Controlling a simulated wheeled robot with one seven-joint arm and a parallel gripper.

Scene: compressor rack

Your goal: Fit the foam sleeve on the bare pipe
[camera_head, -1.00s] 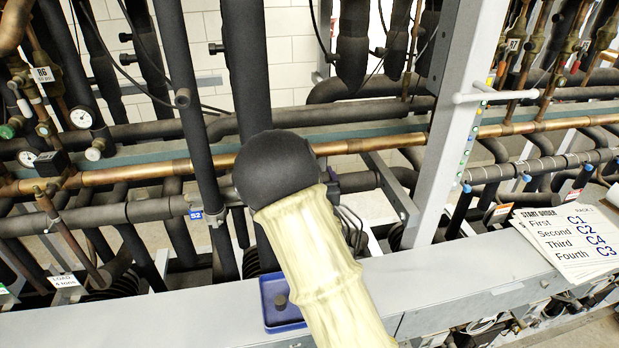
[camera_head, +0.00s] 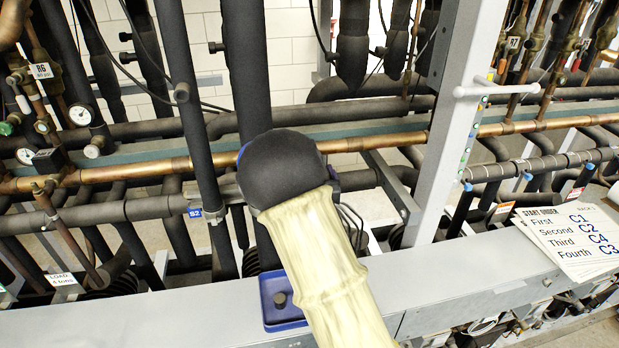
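A long bare copper pipe (camera_head: 385,142) runs across the rack behind the uprights, and its left stretch (camera_head: 115,174) is also bare. Dark foam covers many pipes around it, such as the thick upright one (camera_head: 246,65) and the horizontal one at left (camera_head: 140,210). I cannot pick out a separate loose foam sleeve. My arm, cream with a dark rounded joint, rises from the bottom centre and hides part of the copper pipe and the thick upright. My gripper is not visible; whether it holds anything cannot be seen.
A grey beam (camera_head: 440,275) crosses the front. A blue tray (camera_head: 272,320) with a small dark piece sits on it, partly behind my arm. A grey post (camera_head: 450,120) stands right of centre. A start-order card (camera_head: 570,240) lies at right. Gauges and valves crowd the left.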

